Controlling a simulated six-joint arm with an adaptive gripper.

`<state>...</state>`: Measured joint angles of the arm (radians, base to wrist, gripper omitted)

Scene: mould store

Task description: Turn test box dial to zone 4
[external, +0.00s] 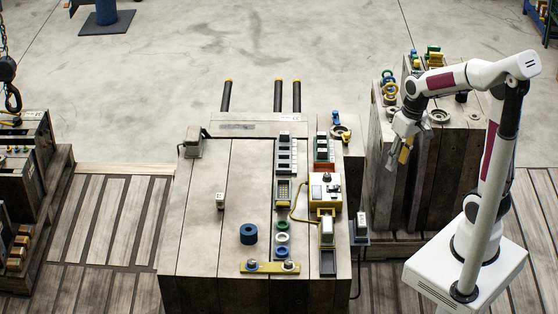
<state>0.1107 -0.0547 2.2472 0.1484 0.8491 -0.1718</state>
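The test box appears to be the small white-faced box with yellow edges (316,192) on the right part of the wooden table. A small dark knob, likely its dial (327,178), is on its upper part; the markings and the zone it points to are too small to read. My gripper (404,155) points down, well to the right of the box and apart from it, in front of the wooden crates. Something yellow shows at its fingers; I cannot tell whether that is part of the gripper or a held thing, nor whether the fingers are open.
A yellow cable (294,213) runs left of the box. Tall wooden crates (427,185) stand on the right. The table's left half is mostly clear.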

